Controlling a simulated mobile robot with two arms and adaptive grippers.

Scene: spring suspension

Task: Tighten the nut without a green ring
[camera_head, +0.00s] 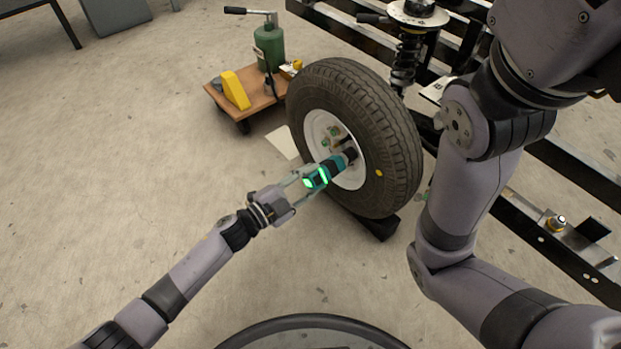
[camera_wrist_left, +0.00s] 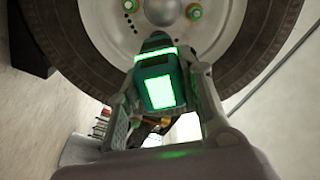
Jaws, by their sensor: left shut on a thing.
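A wheel with a black tyre (camera_head: 385,145) and a white rim (camera_head: 318,127) stands upright at the middle of the head view. My left gripper (camera_head: 310,180) is shut on a teal and black power tool (camera_head: 333,166) with lit green panels. The tool points into the rim, and its front end is at the hub area. In the left wrist view the tool (camera_wrist_left: 157,85) sits between the fingers, below the hub. Nuts with green rings show on the rim, one at the upper left (camera_wrist_left: 130,6) and one at the upper right (camera_wrist_left: 194,11). The nut at the tool's tip is hidden.
A wooden trolley (camera_head: 215,92) with a green bottle jack (camera_head: 269,45) and a yellow wedge (camera_head: 236,90) stands behind the wheel at left. A black metal frame (camera_head: 530,225) and a spring strut (camera_head: 408,55) are at the right.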

